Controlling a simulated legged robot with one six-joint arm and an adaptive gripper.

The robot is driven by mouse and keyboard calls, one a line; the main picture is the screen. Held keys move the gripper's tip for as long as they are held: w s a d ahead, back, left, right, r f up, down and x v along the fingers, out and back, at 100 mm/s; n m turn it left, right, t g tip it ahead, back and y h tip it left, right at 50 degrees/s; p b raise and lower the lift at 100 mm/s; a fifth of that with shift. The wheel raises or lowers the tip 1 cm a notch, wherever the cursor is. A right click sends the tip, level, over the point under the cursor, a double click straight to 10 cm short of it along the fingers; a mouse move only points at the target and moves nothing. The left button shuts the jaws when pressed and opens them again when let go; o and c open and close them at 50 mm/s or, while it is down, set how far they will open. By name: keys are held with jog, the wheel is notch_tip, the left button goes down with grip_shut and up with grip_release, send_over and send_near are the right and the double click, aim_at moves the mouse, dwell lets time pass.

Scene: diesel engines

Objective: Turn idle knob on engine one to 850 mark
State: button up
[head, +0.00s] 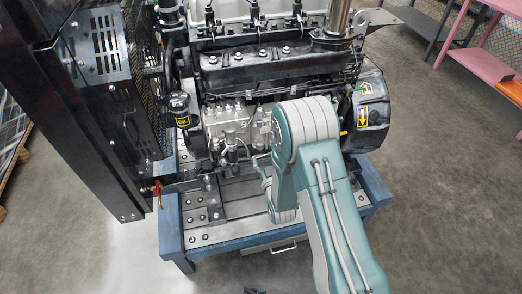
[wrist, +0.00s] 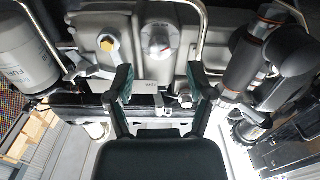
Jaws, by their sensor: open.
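The engine (head: 280,65) stands on a blue-framed stand in the head view. My arm covers part of its front, and my gripper cannot be made out there. In the wrist view my gripper (wrist: 160,80) is open, its two dark fingers apart with nothing held between them. Beyond the fingertips is a pale round knob-like part (wrist: 160,42) with a small red mark on the grey housing. A small light plate (wrist: 145,87) shows between the fingers. I cannot tell for sure which part is the idle knob, and no 850 mark is readable.
In the wrist view a white fuel filter (wrist: 22,55) is at left, a yellow cap (wrist: 108,44) is left of the round part, and dark hoses (wrist: 285,50) are at right. In the head view, the blue stand (head: 170,240) has open floor in front.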

aim_at(260, 148)
jog(key=shift+x, duration=1.95)
grip_shut()
jog(key=m, duration=1.1)
jog(key=shift+m, duration=0.5)
